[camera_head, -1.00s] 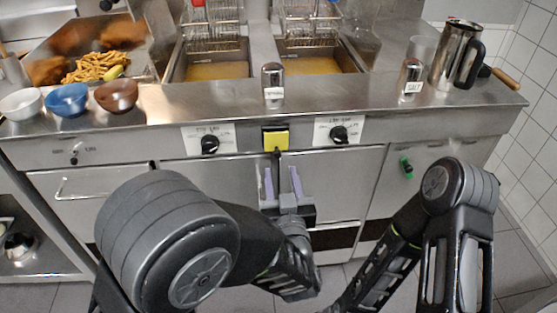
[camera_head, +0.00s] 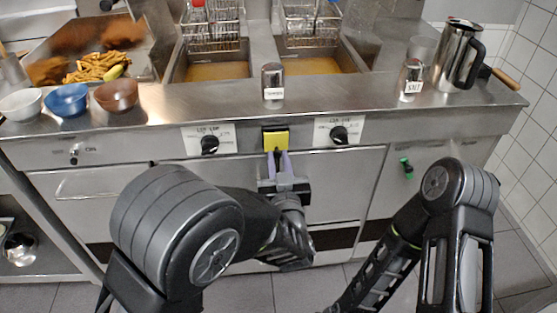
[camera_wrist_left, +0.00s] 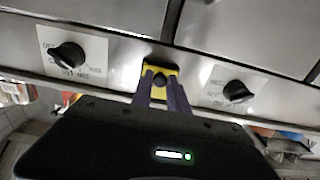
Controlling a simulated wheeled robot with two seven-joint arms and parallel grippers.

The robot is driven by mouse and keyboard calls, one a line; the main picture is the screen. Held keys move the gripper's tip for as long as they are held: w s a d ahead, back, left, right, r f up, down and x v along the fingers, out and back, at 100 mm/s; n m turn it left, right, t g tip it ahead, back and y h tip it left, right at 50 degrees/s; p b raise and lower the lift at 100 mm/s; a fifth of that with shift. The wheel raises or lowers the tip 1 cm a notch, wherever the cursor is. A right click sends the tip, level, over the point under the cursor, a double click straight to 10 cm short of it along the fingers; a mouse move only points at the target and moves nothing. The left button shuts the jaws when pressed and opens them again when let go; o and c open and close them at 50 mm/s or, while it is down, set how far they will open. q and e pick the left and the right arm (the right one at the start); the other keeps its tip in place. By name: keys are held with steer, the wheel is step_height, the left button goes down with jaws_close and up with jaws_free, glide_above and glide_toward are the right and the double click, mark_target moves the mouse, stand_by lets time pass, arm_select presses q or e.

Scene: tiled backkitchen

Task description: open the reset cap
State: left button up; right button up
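The reset cap (camera_head: 276,139) is a yellow square with a dark knob at its lower edge, on the fryer's front panel between two dials. In the left wrist view the yellow cap (camera_wrist_left: 160,71) and its dark knob show between my fingertips. My left gripper (camera_head: 279,157) points up at the panel from below. Its two purple fingers, also in the left wrist view (camera_wrist_left: 162,88), stand close on either side of the dark knob and appear shut on it. The cap looks closed against the panel. My right arm shows at the lower right; its gripper is out of view.
Black dials (camera_head: 210,145) and (camera_head: 339,135) flank the cap. On the counter stand a shaker (camera_head: 273,83), a salt shaker (camera_head: 411,78), a metal jug (camera_head: 459,55) and several bowls. The fryer doors lie below.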

arm_select(q)
jaws_close()
stand_by(0.9)
